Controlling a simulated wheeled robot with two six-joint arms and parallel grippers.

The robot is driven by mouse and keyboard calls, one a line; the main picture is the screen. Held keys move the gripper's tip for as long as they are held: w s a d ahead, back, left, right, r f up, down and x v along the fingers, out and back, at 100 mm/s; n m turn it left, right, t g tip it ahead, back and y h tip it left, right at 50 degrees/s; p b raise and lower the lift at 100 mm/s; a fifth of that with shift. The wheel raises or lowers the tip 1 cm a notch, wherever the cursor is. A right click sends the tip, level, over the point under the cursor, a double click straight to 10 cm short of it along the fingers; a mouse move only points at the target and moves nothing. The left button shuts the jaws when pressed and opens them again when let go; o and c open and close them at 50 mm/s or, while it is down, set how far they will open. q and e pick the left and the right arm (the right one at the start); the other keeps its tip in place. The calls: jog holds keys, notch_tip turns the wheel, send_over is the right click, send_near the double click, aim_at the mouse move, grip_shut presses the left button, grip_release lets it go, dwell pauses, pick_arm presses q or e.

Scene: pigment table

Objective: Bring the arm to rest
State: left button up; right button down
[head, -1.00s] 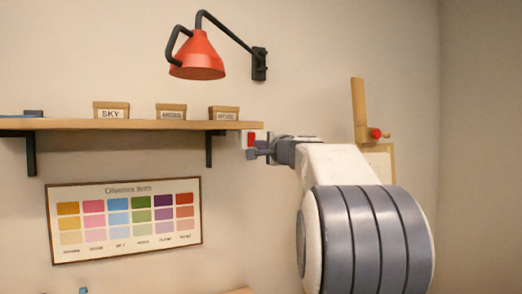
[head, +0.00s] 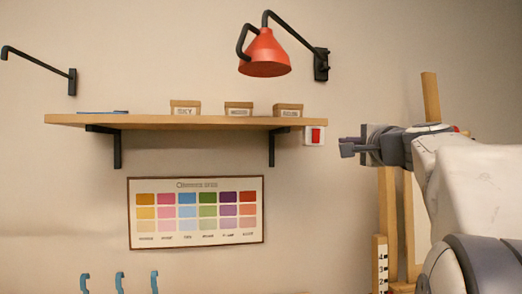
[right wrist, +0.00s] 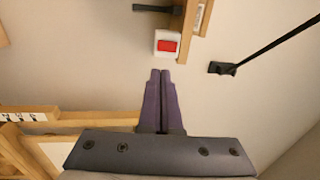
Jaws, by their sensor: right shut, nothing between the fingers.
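My right gripper (head: 348,147) is raised at the right of the head view, to the right of the shelf's end. Its fingers point left toward a white wall switch with a red rocker (head: 315,136), with a gap between them in the picture. In the right wrist view the two fingers (right wrist: 160,72) lie together, shut and empty. The switch (right wrist: 166,45) shows just beyond the fingertips there. My left gripper is not in view.
A wooden shelf (head: 215,122) carries several small labelled boxes. A red lamp (head: 265,55) hangs from the wall above. A colour chart (head: 196,211) hangs below. A wooden easel (head: 388,215) stands behind my right arm. Blue hooks (head: 119,283) show at lower left.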

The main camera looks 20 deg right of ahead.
jog(key=w+a+f+n+g+y, duration=0.2)
jog(key=w+a+f+n+y, duration=0.1)
jog(key=a+f, duration=0.45)
jog(key=w+a+f+n+g+y, duration=0.2)
jog(key=w+a+f+n+y, duration=0.15)
jog(key=a+f, duration=0.45)
jog(key=s+a+f+n+g+y, duration=0.2)
jog(key=s+a+f+n+g, duration=0.1)
jog(key=a+f, duration=0.4)
jog(key=s+a+f+n+g+y, duration=0.1)
jog(key=s+a+f+n+g, duration=0.2)
jog(key=a, duration=0.5)
jog(key=s+a+f+n+g, duration=0.3)
jog(key=s+a+f+n, duration=0.2)
jog(key=s+a+f, duration=0.3)
jog(key=s+f+n+g+h, duration=0.4)
jog(key=s+f+n, duration=0.6)
jog(key=s+f, duration=0.4)
jog(key=s+g, duration=0.1)
jog(key=s, duration=0.2)
jog(key=shift+a, duration=0.25)
jog(key=shift+f, duration=0.1)
